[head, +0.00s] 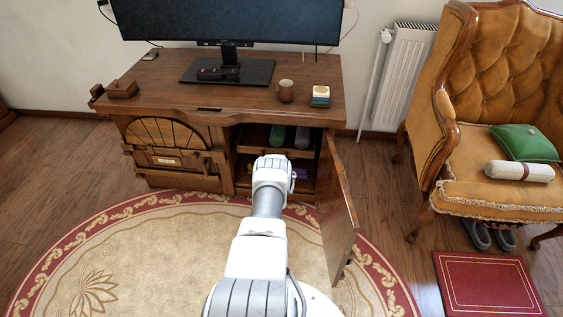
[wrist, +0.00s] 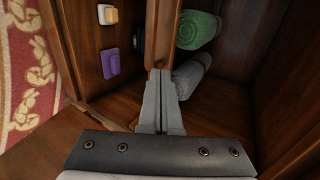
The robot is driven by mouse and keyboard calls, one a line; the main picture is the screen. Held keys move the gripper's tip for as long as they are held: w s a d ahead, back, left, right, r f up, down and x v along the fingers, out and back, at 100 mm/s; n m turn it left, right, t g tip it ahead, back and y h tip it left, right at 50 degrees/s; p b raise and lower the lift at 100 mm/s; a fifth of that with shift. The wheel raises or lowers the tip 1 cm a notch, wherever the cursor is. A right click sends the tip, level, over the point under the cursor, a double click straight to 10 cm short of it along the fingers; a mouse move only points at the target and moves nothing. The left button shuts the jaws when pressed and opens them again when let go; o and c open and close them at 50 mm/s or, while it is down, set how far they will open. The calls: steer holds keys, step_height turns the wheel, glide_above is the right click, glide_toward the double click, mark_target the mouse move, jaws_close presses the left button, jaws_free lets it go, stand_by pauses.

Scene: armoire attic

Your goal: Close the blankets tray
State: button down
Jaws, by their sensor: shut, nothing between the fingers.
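The blankets tray (head: 255,150) is a wooden pull-out shelf inside the open right compartment of the desk. It holds a green rolled blanket (head: 277,135) and a grey rolled blanket (head: 301,137). In the wrist view, the tray's wooden front (wrist: 163,30) runs up the picture, with the green blanket (wrist: 197,30) and grey blanket (wrist: 190,76) to its right. My gripper (wrist: 161,74) is shut and empty, its tips at the near part of that front. I cannot tell whether they touch. My arm hides the fingers in the head view.
The desk's right door (head: 338,210) stands open, just right of my arm. Below the tray, a yellow-and-white item (wrist: 107,14) and a purple item (wrist: 110,63) lie on a lower shelf. A round rug (head: 150,250) covers the floor in front. An armchair (head: 490,180) stands at right.

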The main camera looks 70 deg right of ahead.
steer(key=p+v, duration=0.5)
steer(key=v, duration=0.3)
steer(key=shift+w, duration=0.1)
